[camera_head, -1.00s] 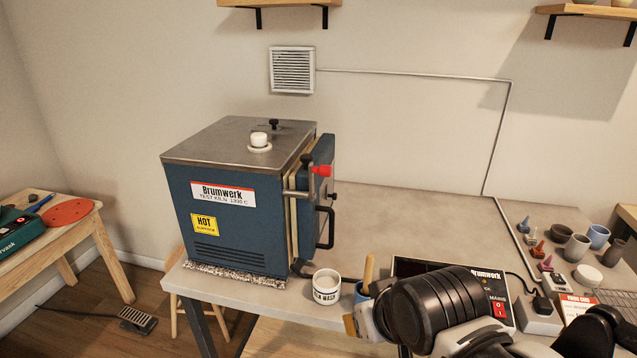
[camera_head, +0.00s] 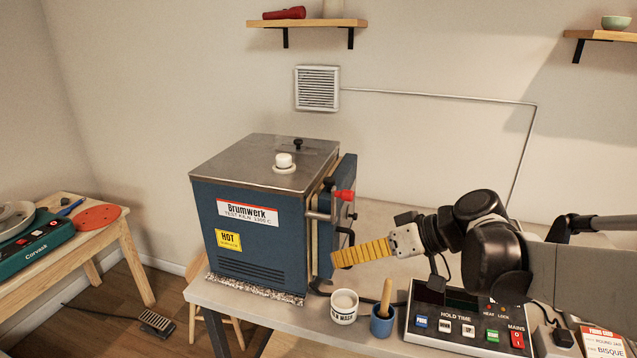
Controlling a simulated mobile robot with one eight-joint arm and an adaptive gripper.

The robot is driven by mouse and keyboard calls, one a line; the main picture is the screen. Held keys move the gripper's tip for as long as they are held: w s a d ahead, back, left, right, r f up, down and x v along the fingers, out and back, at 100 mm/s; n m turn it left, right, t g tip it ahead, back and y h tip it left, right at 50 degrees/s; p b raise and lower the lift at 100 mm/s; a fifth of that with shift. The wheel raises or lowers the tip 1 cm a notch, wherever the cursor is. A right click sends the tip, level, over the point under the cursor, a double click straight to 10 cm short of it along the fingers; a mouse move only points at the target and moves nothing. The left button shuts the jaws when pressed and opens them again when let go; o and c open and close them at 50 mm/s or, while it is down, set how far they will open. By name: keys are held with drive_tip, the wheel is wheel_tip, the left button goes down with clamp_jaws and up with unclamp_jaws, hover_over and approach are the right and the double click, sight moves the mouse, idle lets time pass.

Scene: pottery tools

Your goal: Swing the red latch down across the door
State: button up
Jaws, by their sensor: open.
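The red latch (camera_head: 345,196) sticks out from the upper part of the kiln's right side, at the door's front edge. Its grip points right, roughly level. The blue kiln door (camera_head: 347,174) is seen nearly edge-on and looks close against the kiln (camera_head: 250,225). A black door handle lies below the latch, partly hidden. My gripper (camera_head: 338,258), with yellow ribbed fingers seen side-on, is open. It points left, below the latch and in front of the lower door. I cannot tell whether it touches the door or handle; I see nothing held.
A white wash pot (camera_head: 344,307) and a blue cup (camera_head: 382,323) with a wooden-handled tool stand on the bench below my gripper. A controller box (camera_head: 465,330) stands to their right. A small knob (camera_head: 284,162) sits on the kiln lid. Air above the bench's left front is free.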

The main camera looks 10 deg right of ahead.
sight(346, 200)
drive_tip(key=w+d+r+n+t+y+p, duration=0.1)
drive_tip(key=w+d+r+n+t+y, duration=0.1)
drive_tip(key=w+d+r+n+y, duration=0.3)
drive_tip(key=d+r+n+t+y+p, duration=0.1)
drive_tip(key=d+r, duration=0.1)
drive_tip(key=d, duration=0.4)
drive_tip(key=b+x, duration=0.2)
drive_tip(key=x, duration=0.8)
drive_tip(key=shift+w+a+r, duration=0.15)
drive_tip(key=shift+w+r, duration=0.05)
drive_tip(key=shift+w, duration=0.15)
drive_tip(key=shift+c, duration=0.2)
clamp_jaws()
